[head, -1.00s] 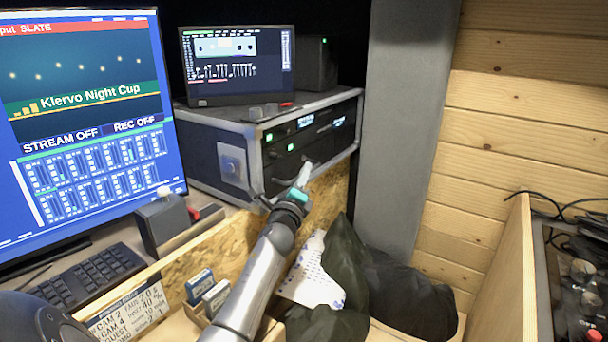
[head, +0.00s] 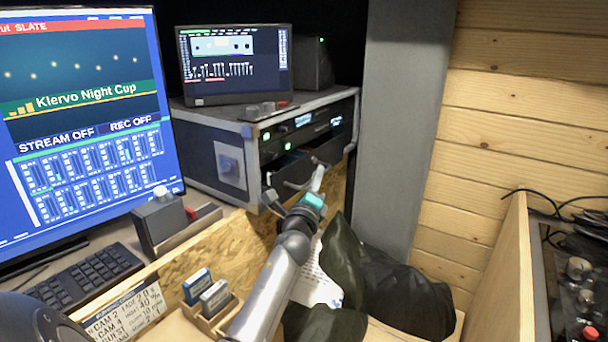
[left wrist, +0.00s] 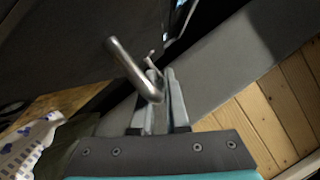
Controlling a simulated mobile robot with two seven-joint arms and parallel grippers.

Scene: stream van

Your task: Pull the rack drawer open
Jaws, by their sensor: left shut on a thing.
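The rack drawer (head: 326,153) is the dark lower unit of the equipment rack. Its front stands out from the rack, and a dark gap shows above it in the head view. In the left wrist view the drawer front (left wrist: 65,50) is a dark panel with a bent metal bar handle (left wrist: 130,66). My left gripper (head: 317,182) is at the handle, in front of the drawer. In the left wrist view its fingers (left wrist: 156,90) are shut on the handle's end. The drawer's inside is mostly hidden. My right gripper is not in view.
The rack case (head: 225,125) carries a small monitor (head: 235,65). A wooden partition (head: 245,235) runs below the drawer. A dark bag (head: 400,290) and a paper sheet (head: 318,280) lie beside my arm. A grey pillar (head: 400,120) stands right of the rack.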

